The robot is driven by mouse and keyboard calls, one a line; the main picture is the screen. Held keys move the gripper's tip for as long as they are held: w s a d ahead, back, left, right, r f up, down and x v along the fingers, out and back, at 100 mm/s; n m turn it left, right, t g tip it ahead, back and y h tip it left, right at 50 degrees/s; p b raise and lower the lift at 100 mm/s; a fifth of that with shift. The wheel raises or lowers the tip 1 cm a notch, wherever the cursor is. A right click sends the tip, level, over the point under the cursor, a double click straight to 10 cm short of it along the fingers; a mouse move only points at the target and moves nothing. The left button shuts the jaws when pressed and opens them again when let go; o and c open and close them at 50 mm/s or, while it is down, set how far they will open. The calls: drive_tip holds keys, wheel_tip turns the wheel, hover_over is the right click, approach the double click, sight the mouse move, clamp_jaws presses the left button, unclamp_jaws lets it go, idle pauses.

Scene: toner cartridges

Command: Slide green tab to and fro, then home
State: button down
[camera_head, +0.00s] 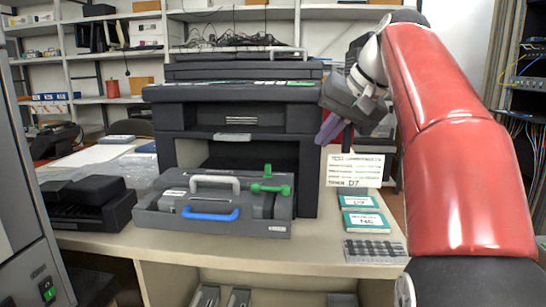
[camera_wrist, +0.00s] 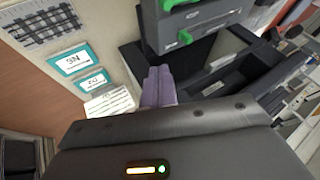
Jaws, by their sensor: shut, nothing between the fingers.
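The green tab (camera_head: 272,188) sits on the right part of the grey toner cartridge (camera_head: 172,218), with a small green knob standing up above it. The cartridge has a grey handle and a blue handle, and rests on the counter in front of the printer. My gripper (camera_head: 328,130) is up and to the right of the tab, well apart from it, in front of the printer's right edge. Its purple fingers (camera_wrist: 159,86) are together and empty in the wrist view. Green parts show on a dark grey body in the wrist view; I cannot tell whether the tab is among them.
The dark printer (camera_head: 230,125) stands behind the cartridge with an open bay. A paper note (camera_head: 355,170), teal-labelled boxes (camera_head: 366,222) and a gridded sheet (camera_head: 375,250) lie at the right. A black device (camera_head: 88,205) stands at the left. The counter's front strip is clear.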

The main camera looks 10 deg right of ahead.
sight(268, 171)
drive_tip(key=b+x, duration=0.3)
drive_tip(key=x, duration=0.7)
drive_tip(key=shift+w+r, duration=0.15)
drive_tip(key=a, duration=0.2)
drive_tip(key=shift+w+a+r, duration=0.15)
drive_tip(key=shift+w+a, duration=0.1)
drive_tip(key=shift+w, duration=0.15)
drive_tip(key=shift+w+a, duration=0.25)
drive_tip(key=shift+a, duration=0.45)
